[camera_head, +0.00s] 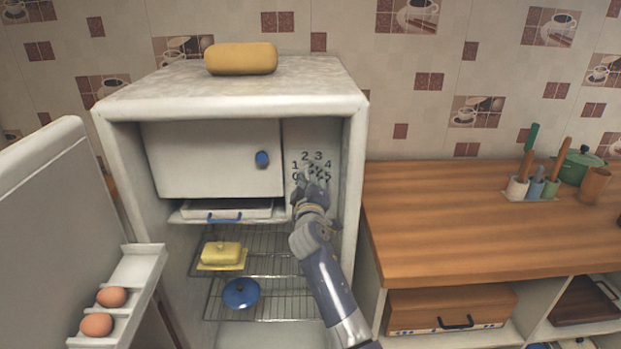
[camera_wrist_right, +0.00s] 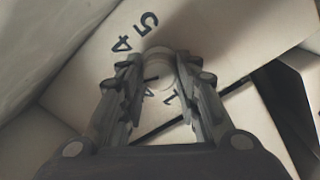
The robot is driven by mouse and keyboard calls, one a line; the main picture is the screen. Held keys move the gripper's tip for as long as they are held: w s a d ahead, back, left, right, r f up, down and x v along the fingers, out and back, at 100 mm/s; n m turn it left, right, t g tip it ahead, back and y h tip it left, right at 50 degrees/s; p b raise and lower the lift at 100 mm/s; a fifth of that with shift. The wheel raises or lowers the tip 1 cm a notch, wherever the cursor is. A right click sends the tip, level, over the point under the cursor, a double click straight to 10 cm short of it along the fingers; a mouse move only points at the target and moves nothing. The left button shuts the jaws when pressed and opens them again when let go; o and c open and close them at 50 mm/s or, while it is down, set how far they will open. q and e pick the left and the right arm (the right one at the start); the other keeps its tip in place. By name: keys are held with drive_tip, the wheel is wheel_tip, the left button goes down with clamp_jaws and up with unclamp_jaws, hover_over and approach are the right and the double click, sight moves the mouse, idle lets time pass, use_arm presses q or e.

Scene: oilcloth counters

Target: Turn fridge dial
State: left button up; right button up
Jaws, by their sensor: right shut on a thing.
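The fridge (camera_head: 352,104) stands open, its door (camera_head: 60,220) swung out to the left. A white panel with printed numbers (camera_head: 318,156) sits at the upper right inside, beside the freezer door. My right gripper (camera_head: 313,178) reaches in at this panel and covers much of it. In the right wrist view, the round pale dial (camera_wrist_right: 158,74) lies between the fingers of my right gripper (camera_wrist_right: 158,88), which are shut on it. The numbers 4 and 5 show above the dial; other marks are partly hidden. My left gripper is not in view.
The freezer door (camera_head: 210,160) with its blue knob is closed. A butter dish (camera_head: 222,254) and a blue lid (camera_head: 241,293) sit on wire shelves below. Eggs (camera_head: 97,325) sit in the door rack. A wooden counter (camera_head: 450,220) stands to the right.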

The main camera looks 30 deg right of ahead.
drive_tip(key=o, duration=1)
drive_tip(key=shift+d+r, duration=0.15)
drive_tip(key=shift+o, duration=0.3)
drive_tip(key=shift+w+d+f, duration=0.1)
drive_tip(key=shift+f, duration=0.15)
drive_tip(key=v, duration=1.2)
